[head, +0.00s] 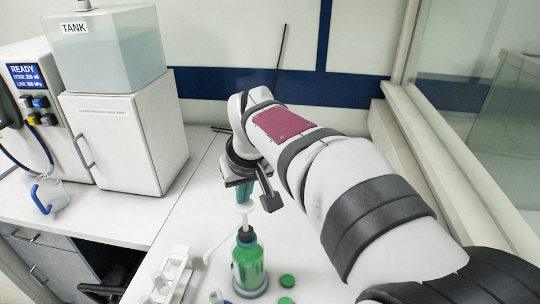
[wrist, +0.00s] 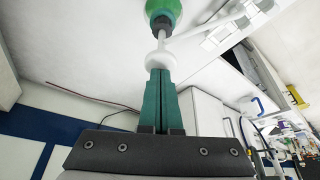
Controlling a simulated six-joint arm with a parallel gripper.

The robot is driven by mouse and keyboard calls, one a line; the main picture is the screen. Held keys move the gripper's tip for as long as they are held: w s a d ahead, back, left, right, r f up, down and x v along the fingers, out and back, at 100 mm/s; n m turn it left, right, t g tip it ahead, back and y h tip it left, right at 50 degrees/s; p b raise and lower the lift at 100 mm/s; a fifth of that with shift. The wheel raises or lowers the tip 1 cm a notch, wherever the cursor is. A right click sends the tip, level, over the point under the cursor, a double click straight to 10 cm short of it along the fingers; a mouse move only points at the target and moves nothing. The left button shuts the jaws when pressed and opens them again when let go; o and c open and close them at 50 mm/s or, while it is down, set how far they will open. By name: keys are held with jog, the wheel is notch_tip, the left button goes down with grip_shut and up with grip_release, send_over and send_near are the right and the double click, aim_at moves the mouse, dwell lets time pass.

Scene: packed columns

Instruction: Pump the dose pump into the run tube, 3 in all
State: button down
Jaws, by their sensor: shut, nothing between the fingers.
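The dose pump is a green bottle (head: 248,266) with a white pump head (head: 243,208) and a thin spout that slopes down left toward a white rack (head: 181,254). It stands upright in a grey ring. My gripper (head: 244,203) points down directly over the pump head, its green fingers shut and empty. In the wrist view, the fingertips (wrist: 160,72) are at the white pump head (wrist: 161,60); I cannot tell whether they touch it. The rack also shows in the wrist view (wrist: 225,36). Which tube is the run tube, and any liquid level, is too small to tell.
Green caps (head: 288,281) lie right of the bottle. A white machine with a tank (head: 112,50) and cabinet (head: 125,143) stands at the back left, with a blue-handled jug (head: 48,197) in front. A glass-walled enclosure (head: 470,130) is at the right. Bench behind the bottle is clear.

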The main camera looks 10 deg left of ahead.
jog(key=shift+f, duration=0.8)
jog(key=shift+r, duration=2.05)
jog(key=shift+f, duration=2)
jog(key=shift+r, duration=2)
jog(key=shift+f, duration=0.1)
